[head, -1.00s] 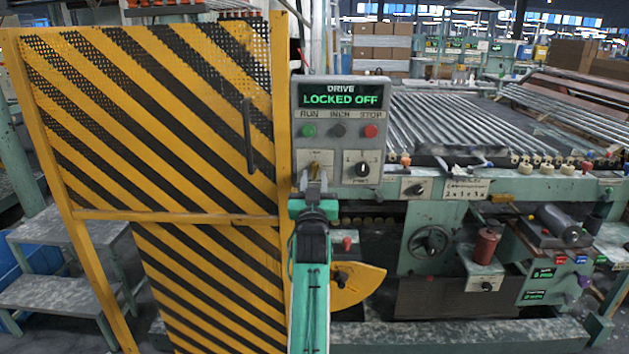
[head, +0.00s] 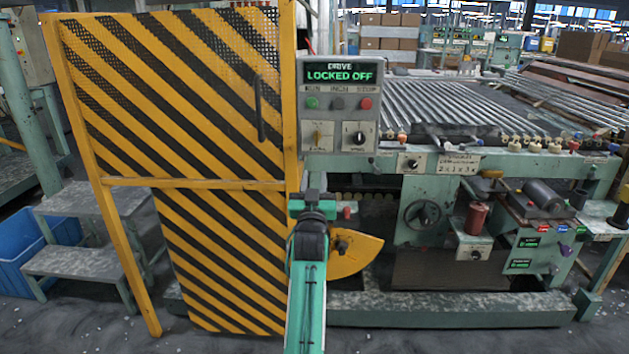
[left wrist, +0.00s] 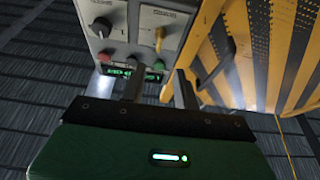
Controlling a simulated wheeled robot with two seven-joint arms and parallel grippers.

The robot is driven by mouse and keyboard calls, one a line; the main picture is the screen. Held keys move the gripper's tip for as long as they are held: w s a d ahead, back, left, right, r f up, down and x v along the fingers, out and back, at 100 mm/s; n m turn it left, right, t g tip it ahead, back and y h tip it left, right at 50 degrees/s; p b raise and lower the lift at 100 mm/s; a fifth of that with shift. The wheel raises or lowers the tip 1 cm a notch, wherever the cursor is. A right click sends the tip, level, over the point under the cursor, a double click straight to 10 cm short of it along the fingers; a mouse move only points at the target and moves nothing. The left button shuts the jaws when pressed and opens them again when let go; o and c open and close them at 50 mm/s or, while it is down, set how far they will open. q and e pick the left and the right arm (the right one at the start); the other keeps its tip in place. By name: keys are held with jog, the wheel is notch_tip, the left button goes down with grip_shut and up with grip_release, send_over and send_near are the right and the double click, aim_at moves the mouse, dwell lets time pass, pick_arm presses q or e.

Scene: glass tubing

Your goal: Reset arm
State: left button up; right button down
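My left arm comes up from the bottom of the head view, and its gripper (head: 312,192) is just below the grey control panel (head: 340,78). In the left wrist view the two dark fingers of my left gripper (left wrist: 158,82) stand apart with nothing between them. The panel display (head: 340,75) reads "DRIVE LOCKED OFF". A yellow key-like switch (head: 318,135) is on the panel above the gripper, apart from it. It also shows in the left wrist view (left wrist: 159,38). A black knob (head: 359,138) is beside it. My right gripper is not in view.
A yellow-and-black striped guard door (head: 190,100) with a dark handle (head: 261,110) is left of the panel. A green machine with metal rollers (head: 450,105) is to the right. Grey steps (head: 80,262) and a blue bin (head: 22,255) are at the left.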

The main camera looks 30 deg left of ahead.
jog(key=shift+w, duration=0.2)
